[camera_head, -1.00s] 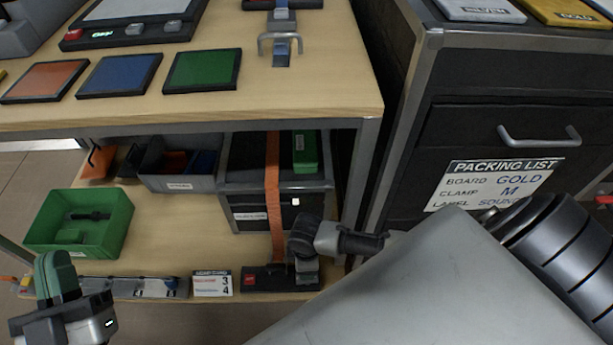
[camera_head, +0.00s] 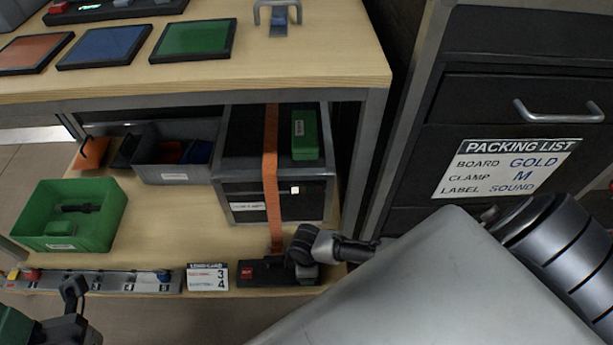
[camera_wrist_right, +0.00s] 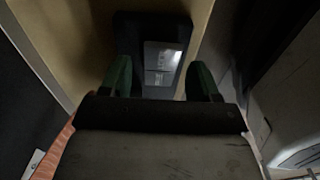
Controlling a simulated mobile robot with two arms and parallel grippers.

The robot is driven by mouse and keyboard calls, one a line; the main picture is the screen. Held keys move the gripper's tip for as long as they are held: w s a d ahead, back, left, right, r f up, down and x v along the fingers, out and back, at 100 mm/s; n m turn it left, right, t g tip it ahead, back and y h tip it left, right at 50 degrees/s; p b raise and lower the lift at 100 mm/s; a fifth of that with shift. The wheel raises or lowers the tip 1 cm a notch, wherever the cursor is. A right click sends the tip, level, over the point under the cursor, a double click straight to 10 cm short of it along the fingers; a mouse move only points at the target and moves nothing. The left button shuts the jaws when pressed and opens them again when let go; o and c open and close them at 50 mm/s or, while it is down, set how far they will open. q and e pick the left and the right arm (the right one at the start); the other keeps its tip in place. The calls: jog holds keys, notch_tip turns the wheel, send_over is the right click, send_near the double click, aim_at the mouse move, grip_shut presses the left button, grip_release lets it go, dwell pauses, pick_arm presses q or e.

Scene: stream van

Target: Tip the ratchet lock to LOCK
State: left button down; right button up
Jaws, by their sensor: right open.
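The ratchet lock looks to be the dark unit with a red label (camera_head: 262,272) on the lower shelf, at the foot of the orange strap (camera_head: 271,170). My right gripper (camera_head: 303,262) is at its right end, and its fingertips are hard to make out in the head view. In the right wrist view my right gripper (camera_wrist_right: 160,82) is open, with its two green fingers apart. A dark block with a pale grey plate (camera_wrist_right: 161,62) shows between and beyond them. Contact cannot be told. My left gripper (camera_head: 60,318) is partly cut off at the bottom left.
A grey case (camera_head: 228,178) under the strap carries a green box (camera_head: 305,135). A green bin (camera_head: 113,226), a number card (camera_head: 208,278) and a long rail (camera_head: 105,285) are to the left. The tabletop edge (camera_head: 200,84) overhangs the shelf. A dark cabinet (camera_head: 480,110) stands right.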

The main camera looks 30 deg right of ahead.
jog(key=shift+f, duration=0.3)
